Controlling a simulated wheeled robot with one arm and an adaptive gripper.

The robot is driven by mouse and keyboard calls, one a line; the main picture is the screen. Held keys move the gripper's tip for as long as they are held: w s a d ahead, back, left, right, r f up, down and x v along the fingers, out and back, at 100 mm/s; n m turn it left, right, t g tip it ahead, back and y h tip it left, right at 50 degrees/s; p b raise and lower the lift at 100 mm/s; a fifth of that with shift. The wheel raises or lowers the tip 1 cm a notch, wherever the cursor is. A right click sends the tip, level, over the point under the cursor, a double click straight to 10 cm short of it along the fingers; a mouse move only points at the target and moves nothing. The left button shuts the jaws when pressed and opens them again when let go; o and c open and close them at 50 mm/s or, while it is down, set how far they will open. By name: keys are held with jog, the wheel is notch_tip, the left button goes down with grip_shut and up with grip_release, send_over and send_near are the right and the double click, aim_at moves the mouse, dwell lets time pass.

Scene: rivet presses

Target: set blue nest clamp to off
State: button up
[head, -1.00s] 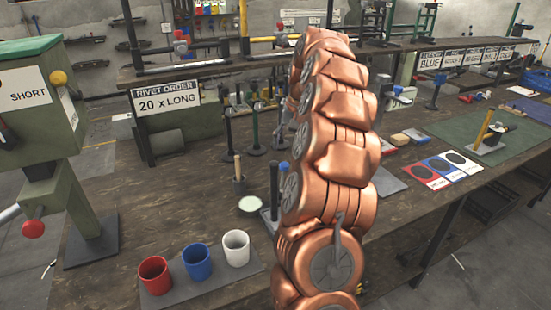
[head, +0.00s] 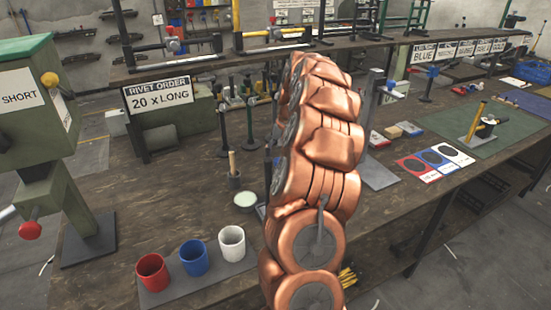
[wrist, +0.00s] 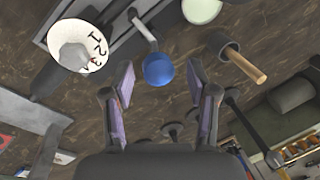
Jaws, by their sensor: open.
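In the wrist view a lever with a blue ball knob (wrist: 158,70) rises from a dark plate on the bench. I take it to be the blue nest clamp; its off marking is not readable. My gripper (wrist: 160,82) is open, with its two purple-padded fingers on either side of the knob in the picture. The knob appears in the gap near the fingertips; I cannot tell its depth, and no contact shows. In the head view my copper arm hides my gripper and most of that fixture.
A white numbered dial (wrist: 84,46) stands left of the lever. A wooden-handled tool in a dark pot (wrist: 240,62) and a pale round dish (wrist: 201,9) are to the right. Red (head: 152,271), blue (head: 194,258) and white (head: 232,243) cups stand at the bench front.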

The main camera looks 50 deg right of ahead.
jog(key=shift+f, duration=0.25)
jog(key=shift+c, duration=0.3)
jog(key=shift+w+a, duration=0.1)
grip_shut()
